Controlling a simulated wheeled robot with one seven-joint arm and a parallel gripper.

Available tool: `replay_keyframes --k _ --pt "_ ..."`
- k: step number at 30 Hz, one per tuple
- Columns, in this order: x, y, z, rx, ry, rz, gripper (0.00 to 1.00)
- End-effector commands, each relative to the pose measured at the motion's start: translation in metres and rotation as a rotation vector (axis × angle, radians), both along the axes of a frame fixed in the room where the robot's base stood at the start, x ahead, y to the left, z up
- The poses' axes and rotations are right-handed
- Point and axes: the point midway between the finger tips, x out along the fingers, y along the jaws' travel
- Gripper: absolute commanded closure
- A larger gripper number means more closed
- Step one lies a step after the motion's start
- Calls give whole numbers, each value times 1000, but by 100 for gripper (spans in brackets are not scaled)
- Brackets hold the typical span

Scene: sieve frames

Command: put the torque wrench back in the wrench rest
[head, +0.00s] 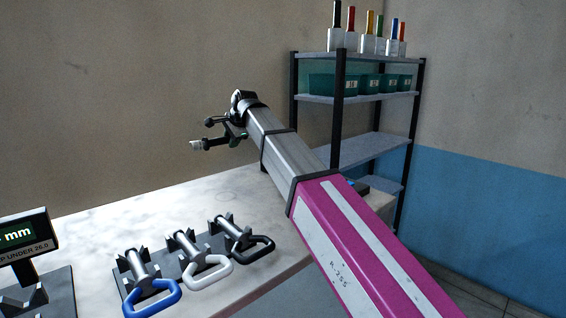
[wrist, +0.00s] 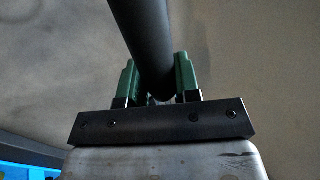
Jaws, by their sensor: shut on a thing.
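My gripper (head: 232,133) is held up above the far part of the worktop, beyond the end of my arm. In the wrist view its two green fingers (wrist: 157,82) are shut on a thick dark bar (wrist: 147,35), which I take to be the torque wrench. The bar runs up out of that picture. In the head view a dark bar with a pale end (head: 196,145) sticks out to the left of the gripper, clear of the worktop. I cannot make out for sure which holder is the wrench rest; my arm hides part of the bench.
On the worktop (head: 110,212), a rack holds tools with blue (head: 152,300), white (head: 207,274) and black (head: 252,252) loop handles. A display on a stand (head: 28,240) is at left. A shelf unit (head: 365,149) with green bins stands behind my arm.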

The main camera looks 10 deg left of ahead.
Motion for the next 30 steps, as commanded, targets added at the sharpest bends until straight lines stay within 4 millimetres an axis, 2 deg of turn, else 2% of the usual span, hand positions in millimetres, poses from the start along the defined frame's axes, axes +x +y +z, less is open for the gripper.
replay_keyframes --k 7,11,24,30 --pt "1 0 0 1 -2 0 100" --pt "9 -7 -6 0 -2 -1 100" --pt "69 -54 -51 0 -1 -2 100" --pt "87 -69 -65 1 -2 -1 100"
